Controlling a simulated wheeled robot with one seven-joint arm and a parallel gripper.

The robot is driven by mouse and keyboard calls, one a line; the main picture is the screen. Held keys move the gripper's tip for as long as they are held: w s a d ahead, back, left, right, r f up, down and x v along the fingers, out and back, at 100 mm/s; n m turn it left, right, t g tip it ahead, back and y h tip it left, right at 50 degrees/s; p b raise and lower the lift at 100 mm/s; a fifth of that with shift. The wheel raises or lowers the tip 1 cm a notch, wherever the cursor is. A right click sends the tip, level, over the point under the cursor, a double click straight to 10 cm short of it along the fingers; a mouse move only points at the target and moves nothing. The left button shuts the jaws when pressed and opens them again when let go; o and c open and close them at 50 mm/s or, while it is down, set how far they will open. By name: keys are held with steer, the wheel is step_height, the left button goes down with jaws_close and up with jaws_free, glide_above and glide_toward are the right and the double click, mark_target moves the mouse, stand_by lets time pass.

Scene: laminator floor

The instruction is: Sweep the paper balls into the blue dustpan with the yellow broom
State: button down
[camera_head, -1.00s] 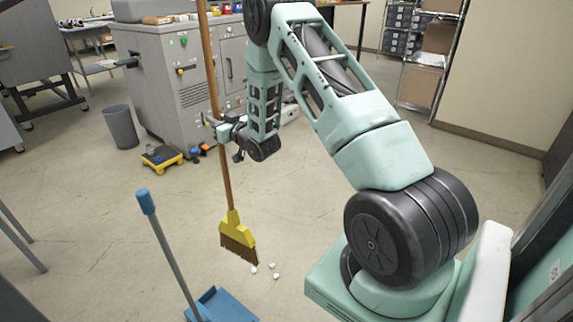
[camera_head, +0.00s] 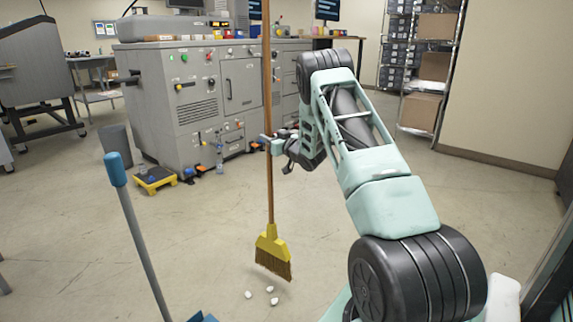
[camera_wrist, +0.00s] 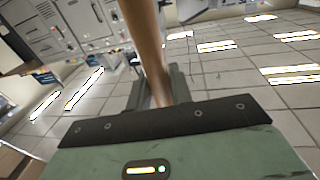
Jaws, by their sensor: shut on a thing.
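The yellow broom (camera_head: 270,243) hangs nearly upright on its long wooden handle, its brown bristles close to the floor. My gripper (camera_head: 270,143) is shut on the handle; in the wrist view the handle (camera_wrist: 148,50) runs up between the fingers (camera_wrist: 158,88). Several white paper balls (camera_head: 270,289) lie on the floor just below and in front of the bristles. The blue dustpan (camera_head: 203,317) shows only a corner at the bottom edge. Its grey upright handle with blue grip (camera_head: 117,170) stands left of the broom. Most of the pan is out of view.
A large grey machine (camera_head: 200,95) stands behind the broom. A yellow-and-black floor unit (camera_head: 155,180), a grey bin (camera_head: 116,145) and a bottle (camera_head: 219,158) are by its base. A shelf rack (camera_head: 420,70) stands at the back right.

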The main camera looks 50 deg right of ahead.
steer(key=s+d+f+b, duration=0.2)
steer(key=d+f+b, duration=0.3)
steer(key=d+f, duration=0.15)
steer(key=s+a+r+p, duration=0.1)
steer(key=s+a, duration=0.1)
steer(key=a, duration=4.4)
steer(key=shift+a+r+h, duration=0.2)
steer(key=shift+a+h, duration=0.15)
steer(key=shift+h, duration=0.05)
stand_by(1.0)
stand_by(0.3)
